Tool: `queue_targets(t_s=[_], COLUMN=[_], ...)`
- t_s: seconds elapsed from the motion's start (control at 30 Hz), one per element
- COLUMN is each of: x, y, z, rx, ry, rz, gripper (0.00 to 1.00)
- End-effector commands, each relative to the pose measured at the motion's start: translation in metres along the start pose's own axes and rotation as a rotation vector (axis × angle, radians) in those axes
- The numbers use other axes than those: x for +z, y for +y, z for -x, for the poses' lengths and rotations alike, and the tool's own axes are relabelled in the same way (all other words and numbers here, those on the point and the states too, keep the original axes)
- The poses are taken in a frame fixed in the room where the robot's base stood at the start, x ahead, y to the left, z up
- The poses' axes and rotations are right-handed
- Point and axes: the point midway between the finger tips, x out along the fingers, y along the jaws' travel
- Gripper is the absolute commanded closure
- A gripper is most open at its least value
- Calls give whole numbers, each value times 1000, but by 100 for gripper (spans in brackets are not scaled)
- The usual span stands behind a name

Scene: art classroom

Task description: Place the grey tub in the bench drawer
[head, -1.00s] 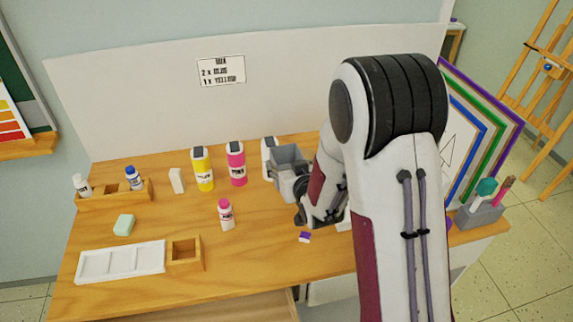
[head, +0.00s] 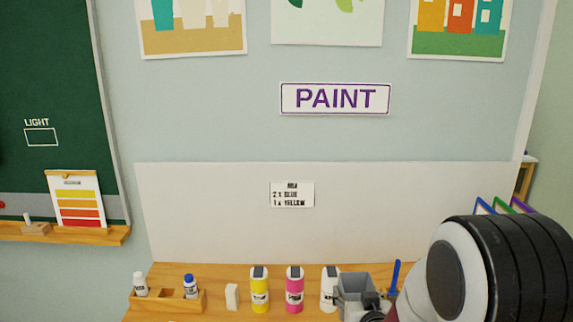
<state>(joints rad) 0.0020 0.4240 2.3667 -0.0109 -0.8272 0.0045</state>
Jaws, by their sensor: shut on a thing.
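The grey tub (head: 357,285) is at the bottom edge of the head view, over the back of the bench, right of the white paint bottle. My gripper (head: 376,302) is at its right front side and is shut on it. The lower part of the tub and most of the gripper are cut off by the frame's edge or hidden. I cannot tell whether the tub touches the bench top. The bench drawer is out of view.
Yellow (head: 259,290), pink (head: 294,290) and white (head: 329,288) paint bottles stand in a row left of the tub. A wooden holder (head: 186,303) with small bottles is further left. A white backboard (head: 220,225) rises behind. A blue handle (head: 395,276) shows right of the tub.

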Motion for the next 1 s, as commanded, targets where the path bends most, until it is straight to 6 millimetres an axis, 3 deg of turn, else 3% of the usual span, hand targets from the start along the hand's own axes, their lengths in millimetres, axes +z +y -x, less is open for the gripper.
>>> queue_targets(t_s=[0.1, 0.33, 1.0], x=[-17, -34, -36], y=[1, 1, 1], z=[8, 15, 16], rx=[4, 6, 6], ry=[7, 4, 2], rz=[-1, -2, -2], gripper=[75, 75, 75])
